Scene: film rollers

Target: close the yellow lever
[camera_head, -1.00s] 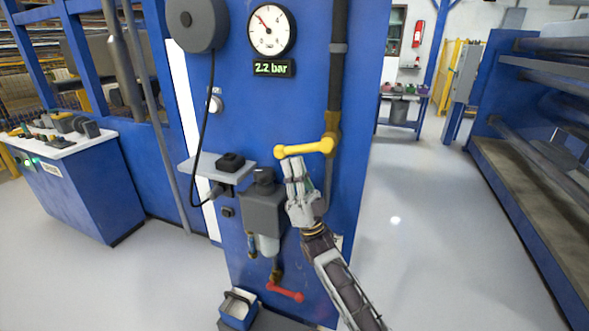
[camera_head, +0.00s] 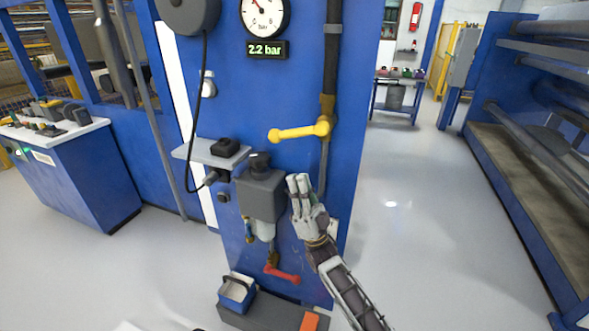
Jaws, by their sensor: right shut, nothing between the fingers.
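The yellow lever (camera_head: 298,132) is on the dark vertical pipe (camera_head: 330,80) on the blue panel. It lies roughly level, its free end to the left and its pivot on the pipe. My right gripper (camera_head: 298,182) is below the lever, fingers pointing up, shut and empty. A clear gap shows between its fingertips and the lever. My left gripper is not in view.
A grey filter unit (camera_head: 262,195) is just left of my right gripper, with a red lever (camera_head: 282,273) below it. A gauge (camera_head: 265,14) and a display reading 2.2 bar (camera_head: 268,49) are above. A small shelf (camera_head: 213,153) sticks out at left. Open floor lies to the right.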

